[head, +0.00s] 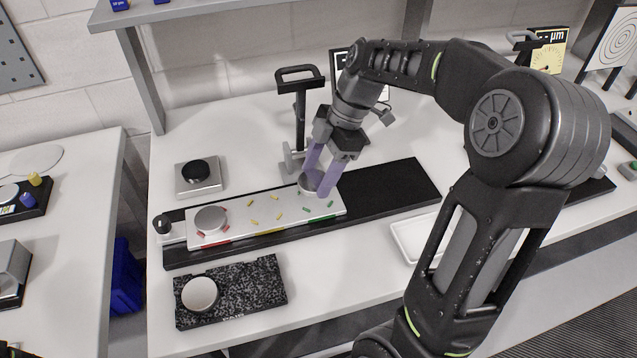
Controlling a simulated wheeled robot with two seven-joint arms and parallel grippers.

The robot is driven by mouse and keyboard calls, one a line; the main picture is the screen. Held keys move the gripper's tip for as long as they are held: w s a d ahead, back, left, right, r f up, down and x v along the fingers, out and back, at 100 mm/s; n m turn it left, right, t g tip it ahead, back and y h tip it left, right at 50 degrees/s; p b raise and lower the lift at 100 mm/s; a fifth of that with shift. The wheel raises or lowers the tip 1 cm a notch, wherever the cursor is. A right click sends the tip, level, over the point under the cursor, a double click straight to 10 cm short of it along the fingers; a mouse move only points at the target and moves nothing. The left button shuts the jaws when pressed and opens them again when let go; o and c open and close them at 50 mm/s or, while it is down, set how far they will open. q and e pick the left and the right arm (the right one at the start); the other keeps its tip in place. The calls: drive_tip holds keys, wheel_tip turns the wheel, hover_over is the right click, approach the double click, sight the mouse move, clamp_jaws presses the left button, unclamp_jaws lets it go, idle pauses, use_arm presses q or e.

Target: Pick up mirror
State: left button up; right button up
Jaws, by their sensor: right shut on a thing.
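My right gripper (320,184) reaches down over the right end of a pale plate (262,222) with small coloured marks. Its two purple fingers are shut on a small round mirror (306,184), which is partly hidden by them. I cannot tell whether the mirror still touches the plate. A second round disc (210,219) sits at the plate's left end. Another round, light disc (199,294) lies on a dark speckled block (262,283) at the front. My left gripper is not in view.
The plate lies on a long black rail (405,190). A handled clamp (299,110) stands behind it, close to my gripper. A square holder with a black disc (197,172) is at the back left. A white tray (408,240) lies at the right front, partly behind my arm.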

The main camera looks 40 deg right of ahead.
wheel_tip(320, 180, up, 7)
drive_tip(key=shift+r, duration=0.1)
wheel_tip(320, 180, up, 7)
drive_tip(key=p, duration=0.6)
hover_over(318, 178)
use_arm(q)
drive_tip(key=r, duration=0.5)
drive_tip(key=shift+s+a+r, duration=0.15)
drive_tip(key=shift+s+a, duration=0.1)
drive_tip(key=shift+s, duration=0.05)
use_arm(e)
drive_tip(key=shift+s, duration=0.15)
drive_tip(key=shift+f, duration=0.25)
